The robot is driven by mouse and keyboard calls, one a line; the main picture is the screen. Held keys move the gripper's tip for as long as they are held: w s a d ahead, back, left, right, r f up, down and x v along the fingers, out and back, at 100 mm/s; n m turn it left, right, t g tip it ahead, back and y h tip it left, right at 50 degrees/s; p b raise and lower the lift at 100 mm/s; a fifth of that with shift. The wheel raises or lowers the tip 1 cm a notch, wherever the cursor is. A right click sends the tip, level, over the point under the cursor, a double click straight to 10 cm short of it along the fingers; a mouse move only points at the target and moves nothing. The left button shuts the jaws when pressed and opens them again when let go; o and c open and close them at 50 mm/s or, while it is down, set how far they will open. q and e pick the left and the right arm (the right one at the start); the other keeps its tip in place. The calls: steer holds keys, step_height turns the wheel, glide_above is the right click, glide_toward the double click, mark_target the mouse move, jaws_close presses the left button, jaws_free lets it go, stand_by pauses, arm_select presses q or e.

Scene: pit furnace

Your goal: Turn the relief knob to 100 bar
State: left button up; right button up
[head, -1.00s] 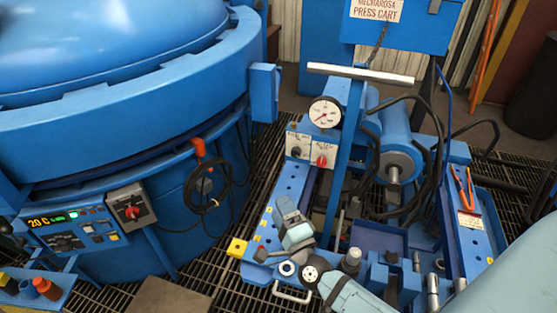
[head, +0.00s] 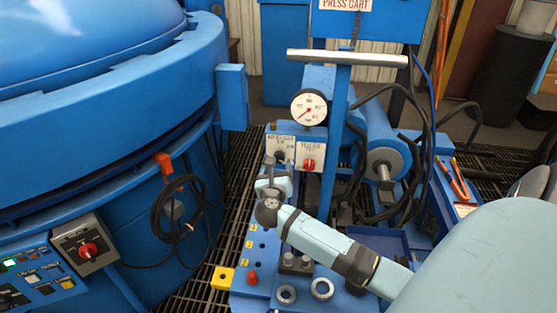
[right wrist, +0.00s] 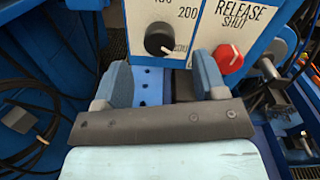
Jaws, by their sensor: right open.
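The relief knob is a black round knob (right wrist: 158,40) on a white plate, at the top of the right wrist view. Its white pointer line points to the lower right, near a mark too small to read surely. "200" is printed above right of it. In the head view the knob (head: 280,156) is small and partly crowded by my gripper. My right gripper (right wrist: 162,72) is open, its two blue-grey fingers pointing at the plate just below the knob, with nothing between them. It also shows in the head view (head: 271,168). My left gripper is not in view.
A red knob (right wrist: 229,58) labelled RELEASE SHUT sits close to the right. A round gauge (head: 309,108) stands above the plates. A blue post with a grey crossbar (head: 347,58) rises right of them. The blue furnace (head: 110,110) with a coiled cable fills the left.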

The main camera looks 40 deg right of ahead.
mark_target(279, 159)
steer(key=x, duration=0.6)
steer(key=shift+b, duration=0.3)
steer(key=shift+c, duration=0.4)
